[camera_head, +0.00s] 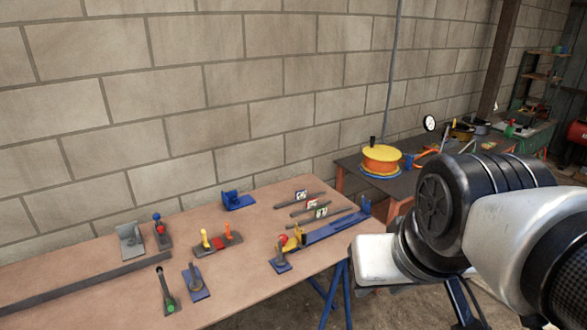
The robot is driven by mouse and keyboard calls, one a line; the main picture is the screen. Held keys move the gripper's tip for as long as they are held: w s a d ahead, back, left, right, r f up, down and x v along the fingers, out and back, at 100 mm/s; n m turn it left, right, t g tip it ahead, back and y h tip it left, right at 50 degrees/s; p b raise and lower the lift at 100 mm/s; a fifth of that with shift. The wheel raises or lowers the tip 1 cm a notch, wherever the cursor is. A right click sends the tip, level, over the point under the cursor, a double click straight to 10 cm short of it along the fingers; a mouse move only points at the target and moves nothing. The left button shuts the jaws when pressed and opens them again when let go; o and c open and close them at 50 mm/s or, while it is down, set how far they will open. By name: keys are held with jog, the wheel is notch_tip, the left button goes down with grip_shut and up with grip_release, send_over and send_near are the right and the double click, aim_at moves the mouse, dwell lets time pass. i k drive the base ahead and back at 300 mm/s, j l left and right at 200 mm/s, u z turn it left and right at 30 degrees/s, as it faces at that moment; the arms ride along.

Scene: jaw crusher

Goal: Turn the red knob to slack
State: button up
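A small red knob (282,239) shows near the front right of the wooden workbench, beside a yellow part on a long blue clamp-like rail (325,229). Another small red part (161,229) sits on a dark device at the left, below a blue ball. At this size I cannot tell which one is the slack knob, nor any marking. My arm fills the right side of the view, in front of the bench's right end. No gripper fingers show, and nothing of mine is seen touching either red part.
The workbench (100,250) also carries a red-and-yellow device (217,240), a blue bracket (238,200), a green-based lever (166,292) and a long dark bar (85,283). A second table holds an orange drum (381,160). A block wall stands behind.

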aim_at(284, 240)
jog(key=i+u, duration=0.2)
jog(key=i, duration=0.3)
jog(key=i+l+u, duration=0.2)
jog(key=i, duration=0.25)
jog(key=j, duration=0.1)
